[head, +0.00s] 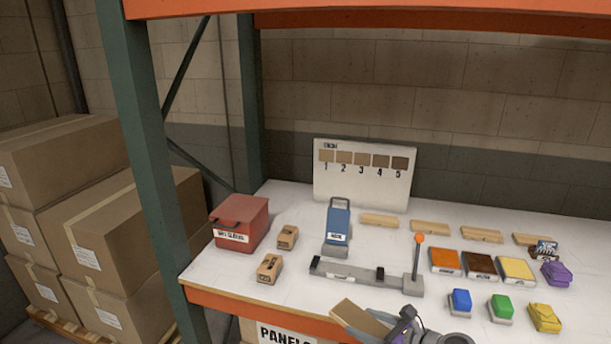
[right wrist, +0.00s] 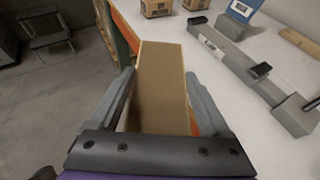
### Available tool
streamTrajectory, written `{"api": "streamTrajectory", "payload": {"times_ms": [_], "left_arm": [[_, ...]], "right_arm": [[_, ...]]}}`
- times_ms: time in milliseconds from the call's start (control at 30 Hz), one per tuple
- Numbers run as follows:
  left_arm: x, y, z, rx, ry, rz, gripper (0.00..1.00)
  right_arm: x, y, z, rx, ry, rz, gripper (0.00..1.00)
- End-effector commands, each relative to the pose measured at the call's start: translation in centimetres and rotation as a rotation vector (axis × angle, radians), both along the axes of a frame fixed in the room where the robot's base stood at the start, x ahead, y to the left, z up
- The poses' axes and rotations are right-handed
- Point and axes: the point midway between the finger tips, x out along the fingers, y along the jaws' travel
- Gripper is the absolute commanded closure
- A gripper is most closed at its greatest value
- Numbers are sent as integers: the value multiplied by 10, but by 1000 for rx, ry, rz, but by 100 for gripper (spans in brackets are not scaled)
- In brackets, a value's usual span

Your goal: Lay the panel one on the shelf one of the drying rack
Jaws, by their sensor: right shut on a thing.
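My right gripper (head: 405,325) is shut on a flat tan-brown panel (head: 362,319) at the bottom of the head view, in front of the bench edge. In the right wrist view the panel (right wrist: 160,85) stands out lengthwise between the two grey fingers (right wrist: 163,105). The panel is apart from the bench top's objects. I cannot read a number on it. The drying rack is not clearly recognisable; a grey metal frame (right wrist: 45,28) on the floor shows small at the upper left of the right wrist view. My left gripper is not in view.
The white bench top (head: 240,278) has an orange front edge and holds a grey jig with a lever (head: 365,275), a red box (head: 240,222), a blue device (head: 337,225) and several coloured blocks. A green post (head: 150,150) and stacked cartons (head: 125,225) stand left.

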Motion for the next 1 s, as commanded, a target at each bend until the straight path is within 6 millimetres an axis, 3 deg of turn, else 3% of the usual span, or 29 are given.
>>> {"api": "streamTrajectory", "payload": {"times_ms": [200, 400, 1000], "left_arm": [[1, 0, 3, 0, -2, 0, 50], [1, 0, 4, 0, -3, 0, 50], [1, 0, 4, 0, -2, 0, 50]], "right_arm": [[15, -19, -15, -1, -1, -297, 79], [17, -32, -15, -1, 0, -430, 79], [18, -34, -15, -1, 1, -447, 79]]}}
